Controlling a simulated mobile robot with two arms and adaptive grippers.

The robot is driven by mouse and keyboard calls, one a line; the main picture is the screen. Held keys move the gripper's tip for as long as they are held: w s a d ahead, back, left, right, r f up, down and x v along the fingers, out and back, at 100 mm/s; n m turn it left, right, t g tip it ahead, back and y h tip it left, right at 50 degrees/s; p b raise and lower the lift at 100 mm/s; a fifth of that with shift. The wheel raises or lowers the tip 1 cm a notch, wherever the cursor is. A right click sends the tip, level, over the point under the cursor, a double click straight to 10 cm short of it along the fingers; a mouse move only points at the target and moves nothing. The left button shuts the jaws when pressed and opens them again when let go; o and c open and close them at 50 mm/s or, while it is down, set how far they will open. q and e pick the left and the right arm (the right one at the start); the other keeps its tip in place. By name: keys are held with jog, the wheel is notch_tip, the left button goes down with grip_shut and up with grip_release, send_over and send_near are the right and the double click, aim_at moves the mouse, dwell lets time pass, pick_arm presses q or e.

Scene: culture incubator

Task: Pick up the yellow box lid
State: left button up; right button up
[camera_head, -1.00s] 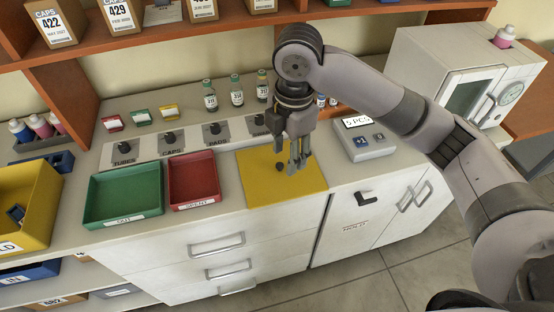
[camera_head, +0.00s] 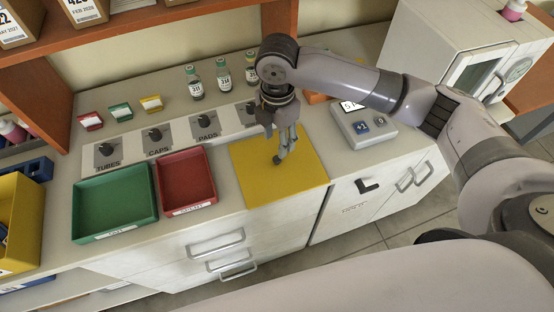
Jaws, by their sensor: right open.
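A small yellow-edged piece (camera_head: 151,104) with a pale label is at the back left of the counter, beside similar green and red ones; I cannot tell whether it is the lid. A flat yellow mat (camera_head: 306,178) lies near the counter's front. My left gripper is not in view.
A green tray (camera_head: 77,214) and a red tray (camera_head: 160,196) sit left of the mat. Several vials (camera_head: 223,80) stand behind labelled knobs. A scale (camera_head: 362,125) is to the right, and a yellow bin (camera_head: 30,225) is at far left.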

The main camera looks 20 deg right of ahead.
aim_at(277, 158)
notch_tip(277, 158, down, 2)
jog(key=shift+f, duration=0.15)
jog(key=shift+f+p, duration=0.35)
jog(key=f, duration=0.1)
jog(key=f+p, duration=0.1)
jog(key=f, duration=0.1)
jog(key=shift+s+a+f, duration=0.1)
jog(key=shift+s+f, duration=0.1)
jog(key=shift+f, duration=0.5)
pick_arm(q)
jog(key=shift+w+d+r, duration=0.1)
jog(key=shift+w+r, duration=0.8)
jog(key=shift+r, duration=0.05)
pick_arm(e)
grip_shut()
